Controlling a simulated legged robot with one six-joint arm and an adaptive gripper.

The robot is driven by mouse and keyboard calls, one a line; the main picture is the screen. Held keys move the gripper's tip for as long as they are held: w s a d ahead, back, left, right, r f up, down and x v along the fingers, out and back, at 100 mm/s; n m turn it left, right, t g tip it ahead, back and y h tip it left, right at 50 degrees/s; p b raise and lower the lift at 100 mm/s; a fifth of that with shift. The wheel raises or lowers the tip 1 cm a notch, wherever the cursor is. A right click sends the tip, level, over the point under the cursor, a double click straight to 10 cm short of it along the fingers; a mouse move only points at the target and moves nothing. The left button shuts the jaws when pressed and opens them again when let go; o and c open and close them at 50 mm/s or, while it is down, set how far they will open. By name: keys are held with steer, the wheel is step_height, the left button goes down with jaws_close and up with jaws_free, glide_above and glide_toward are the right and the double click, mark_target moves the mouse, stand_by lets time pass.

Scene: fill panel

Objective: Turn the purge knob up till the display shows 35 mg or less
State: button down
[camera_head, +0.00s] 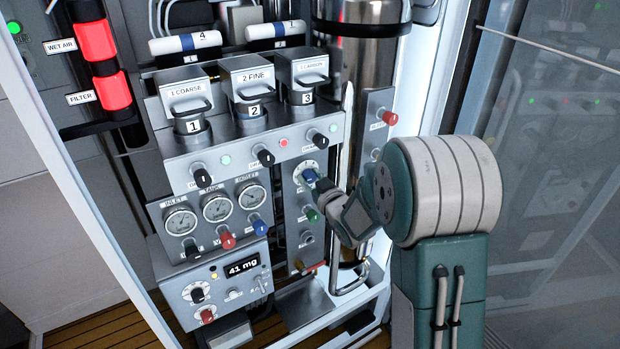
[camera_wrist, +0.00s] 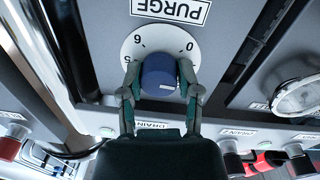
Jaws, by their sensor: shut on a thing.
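The purge knob is a blue knob (camera_wrist: 158,76) on a white dial marked with numbers, under a PURGE label (camera_wrist: 170,10) in the wrist view. My gripper (camera_wrist: 160,82) is shut on this knob, one finger on each side. In the head view the knob (camera_head: 310,176) sits on the narrow panel right of the gauges, with my gripper (camera_head: 326,187) at it and partly covering that panel. The display (camera_head: 241,267) on the lower box reads 41 mg.
A green knob (camera_head: 312,215) sits just below the purge knob. Three gauges (camera_head: 216,207) with coloured knobs are to the left. Numbered filter canisters with handles (camera_head: 253,88) stand above. A tall metal cylinder (camera_head: 365,75) and a red knob (camera_head: 389,117) are close behind my arm.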

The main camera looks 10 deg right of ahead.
steer(key=m, duration=0.3)
steer(key=shift+f+m, duration=0.15)
steer(key=shift+m, duration=2.15)
steer(key=shift+f, duration=0.1)
steer(key=shift+c, duration=1.5)
jaws_free()
